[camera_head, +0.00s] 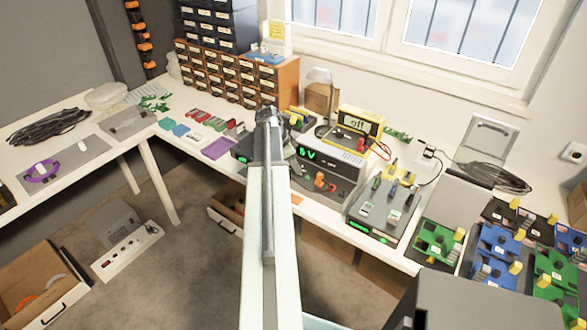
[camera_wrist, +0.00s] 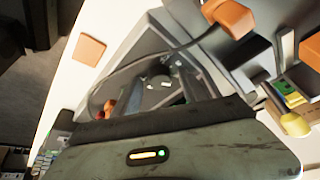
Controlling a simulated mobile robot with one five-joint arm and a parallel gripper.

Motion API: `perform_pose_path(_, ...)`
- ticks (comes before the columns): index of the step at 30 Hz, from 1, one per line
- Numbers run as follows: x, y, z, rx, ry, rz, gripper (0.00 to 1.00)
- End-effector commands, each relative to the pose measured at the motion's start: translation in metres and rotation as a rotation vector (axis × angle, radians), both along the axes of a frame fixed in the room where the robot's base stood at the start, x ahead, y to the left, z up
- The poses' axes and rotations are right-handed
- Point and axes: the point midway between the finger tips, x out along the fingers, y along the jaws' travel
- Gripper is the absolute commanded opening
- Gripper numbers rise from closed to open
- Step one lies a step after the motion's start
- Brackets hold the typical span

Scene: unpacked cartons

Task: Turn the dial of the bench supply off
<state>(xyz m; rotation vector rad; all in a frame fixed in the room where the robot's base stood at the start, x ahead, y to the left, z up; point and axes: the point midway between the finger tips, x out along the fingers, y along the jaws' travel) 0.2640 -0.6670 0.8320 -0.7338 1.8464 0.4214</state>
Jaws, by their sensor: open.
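The bench supply (camera_head: 343,172) is a dark box on the white bench with a green "5 V" display on its front. Orange knob-like parts (camera_head: 320,180) show below the display; which one is the dial, and how it is turned, is too small to tell. My gripper (camera_head: 268,115) is at the far end of my outstretched arm, just left of the supply in the picture. It is open and nothing shows in it; its fingertips are hard to make out. My arm covers part of the bench left of the supply. The wrist view does not clearly show the dial.
A grey unit (camera_head: 383,212) with tools is to the right, and brown drawers (camera_head: 235,78) stand behind left. Coloured boards (camera_head: 500,240) crowd the right end. Open floor (camera_head: 180,270) lies left of my arm.

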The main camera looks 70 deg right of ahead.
Motion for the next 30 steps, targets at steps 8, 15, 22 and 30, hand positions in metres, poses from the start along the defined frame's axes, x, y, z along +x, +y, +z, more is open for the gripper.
perform_pose_path(8,0.0005,0.0003,0.0017,0.0,0.0,0.001,0.09)
perform_pose_path(15,0.0009,0.0005,0.0017,-0.001,0.0,0.008,0.0)
perform_pose_path(22,0.001,0.0014,0.0018,-0.002,-0.001,0.079,0.0)
perform_pose_path(30,-0.0008,0.0023,0.0019,-0.003,-0.001,0.281,0.0)
